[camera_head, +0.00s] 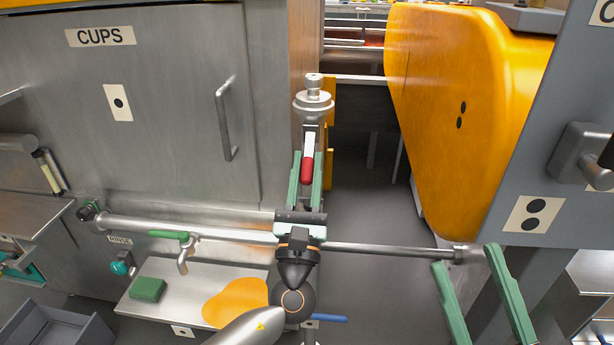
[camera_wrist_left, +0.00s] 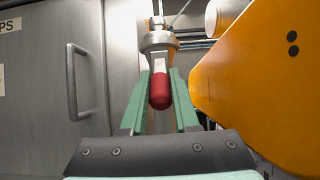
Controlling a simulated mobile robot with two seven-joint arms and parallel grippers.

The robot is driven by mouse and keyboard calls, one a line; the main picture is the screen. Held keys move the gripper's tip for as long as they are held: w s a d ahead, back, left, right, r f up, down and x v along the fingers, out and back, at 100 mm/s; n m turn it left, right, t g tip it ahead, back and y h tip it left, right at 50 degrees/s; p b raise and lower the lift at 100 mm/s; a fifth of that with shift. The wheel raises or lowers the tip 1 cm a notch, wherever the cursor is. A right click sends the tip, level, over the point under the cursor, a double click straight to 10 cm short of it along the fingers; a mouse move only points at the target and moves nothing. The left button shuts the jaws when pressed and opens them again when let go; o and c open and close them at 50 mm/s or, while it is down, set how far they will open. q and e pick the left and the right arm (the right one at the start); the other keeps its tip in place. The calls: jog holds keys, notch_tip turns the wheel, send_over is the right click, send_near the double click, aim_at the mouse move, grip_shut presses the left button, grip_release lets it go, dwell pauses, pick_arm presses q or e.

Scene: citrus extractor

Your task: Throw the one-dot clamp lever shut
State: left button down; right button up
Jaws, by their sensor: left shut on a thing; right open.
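The clamp lever (camera_head: 307,172) has a red-tipped grip with a pale shank, below a round metal pivot (camera_head: 313,100) at the edge of the one-dot panel. My left gripper (camera_head: 308,160) has its green fingers on either side of the grip and is shut on it. In the left wrist view the red end of the lever (camera_wrist_left: 160,92) shows between the fingers, pointing back toward the palm. The one-dot label (camera_head: 118,102) is on the grey panel to the left. My right gripper (camera_head: 466,258) is open and empty at the lower right, apart from the lever.
The orange cover (camera_head: 480,110) with two dots bulges to the right of the lever. A door handle (camera_head: 227,120) stands out on the left. A horizontal metal rail (camera_head: 390,249) crosses low. A shelf with a green block (camera_head: 148,289) lies lower left. A dark gap separates panel and cover.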

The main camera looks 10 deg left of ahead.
pick_arm(q)
jog(key=shift+w+t+b, duration=0.1)
jog(key=shift+t+b, duration=0.2)
jog(key=shift+b, duration=0.3)
pick_arm(e)
jog(key=shift+s+a+f+y, duration=0.1)
jog(key=shift+s+f+y, duration=0.1)
jog(key=shift+f+y, duration=0.3)
pick_arm(q)
jog(key=shift+r, duration=0.1)
jog(key=c, duration=0.7)
grip_release()
jog(key=shift+o, duration=0.2)
pick_arm(e)
jog(key=shift+f, duration=0.1)
pick_arm(q)
jog(key=shift+f, duration=0.25)
jog(key=v, duration=1.2)
jog(key=shift+s, duration=0.25)
pick_arm(e)
jog(key=shift+f, duration=0.15)
